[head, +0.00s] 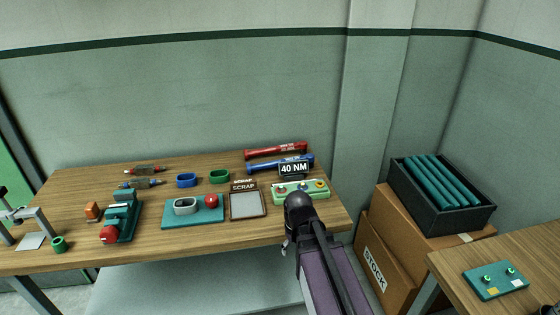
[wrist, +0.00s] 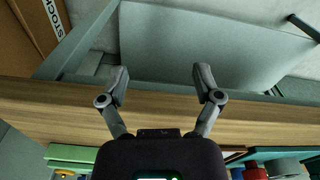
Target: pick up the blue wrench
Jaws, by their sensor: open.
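The blue wrench (head: 260,167) lies at the back right of the wooden workbench (head: 140,245), just in front of a similar red wrench (head: 275,150). A black "40 NM" sign (head: 293,169) stands before its right part and hides some of it. The blue wrench cannot be made out in the wrist view. My gripper (wrist: 161,82) is open and empty, with its fingers spread over the bench's front edge in the wrist view. In the head view my arm reaches over the bench's front right, apart from the wrench and nearer the front.
A green panel with buttons (head: 288,195) sits between my arm and the wrench. A scrap tray (head: 248,217), a teal plate (head: 178,219), and blue (head: 187,181) and green (head: 219,177) rings stand to its left. Cardboard boxes (head: 376,262) and a black crate (head: 431,219) stand right of the bench.

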